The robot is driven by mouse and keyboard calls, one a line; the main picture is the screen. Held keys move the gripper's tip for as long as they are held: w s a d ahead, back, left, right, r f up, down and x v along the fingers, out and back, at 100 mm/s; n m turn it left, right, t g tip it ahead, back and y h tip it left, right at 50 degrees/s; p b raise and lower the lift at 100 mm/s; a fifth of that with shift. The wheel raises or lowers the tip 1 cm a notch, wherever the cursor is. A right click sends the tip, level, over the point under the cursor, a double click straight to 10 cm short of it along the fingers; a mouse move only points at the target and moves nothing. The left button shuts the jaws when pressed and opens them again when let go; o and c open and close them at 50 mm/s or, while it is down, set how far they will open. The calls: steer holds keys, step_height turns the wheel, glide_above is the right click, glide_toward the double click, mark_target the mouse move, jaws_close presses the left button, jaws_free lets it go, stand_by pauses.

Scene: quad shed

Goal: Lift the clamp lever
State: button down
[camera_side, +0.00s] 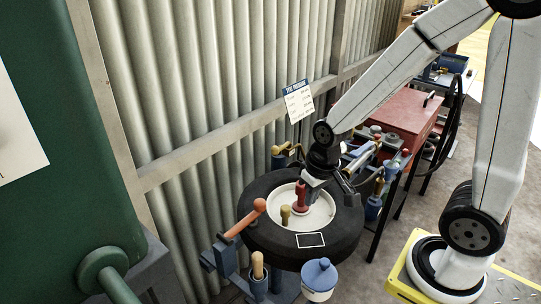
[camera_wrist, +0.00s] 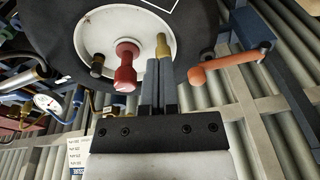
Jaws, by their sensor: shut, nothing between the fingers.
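The clamp lever (camera_side: 245,220) is an orange bar with a round end, raised at a slant from a blue bracket (camera_side: 226,258) left of the wheel. In the wrist view the lever (camera_wrist: 228,63) lies to the right of my fingers, with a clear gap. My gripper (camera_wrist: 158,62) is shut and empty, its fingers close together over the wheel. In the side view my gripper (camera_side: 312,180) is above the wheel hub, right of the lever and apart from it; its fingertips are hard to make out there.
The black tyre (camera_side: 345,235) has a pale hub with a red knob (camera_side: 301,195) and a tan peg (camera_side: 285,214) near my fingers. A blue-lidded pot (camera_side: 319,279) stands in front. A corrugated wall is behind; a red cabinet (camera_side: 400,105) and gauges stand at the right.

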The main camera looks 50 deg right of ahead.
steer(key=w+m+g, duration=0.1)
steer(key=m, duration=0.1)
steer(key=m+g+y, duration=0.1)
steer(key=m+y, duration=0.8)
steer(key=m, duration=0.4)
glide_toward(266, 215)
step_height(266, 215, up, 2)
steer(key=s, duration=0.1)
steer(key=shift+w+d+r+m+y, duration=0.3)
steer(key=shift+w+m+y, duration=0.1)
steer(key=shift+y, duration=0.1)
steer(key=shift+a+f, duration=0.1)
steer(key=shift+x, duration=4.95)
steer(key=shift+w, duration=0.15)
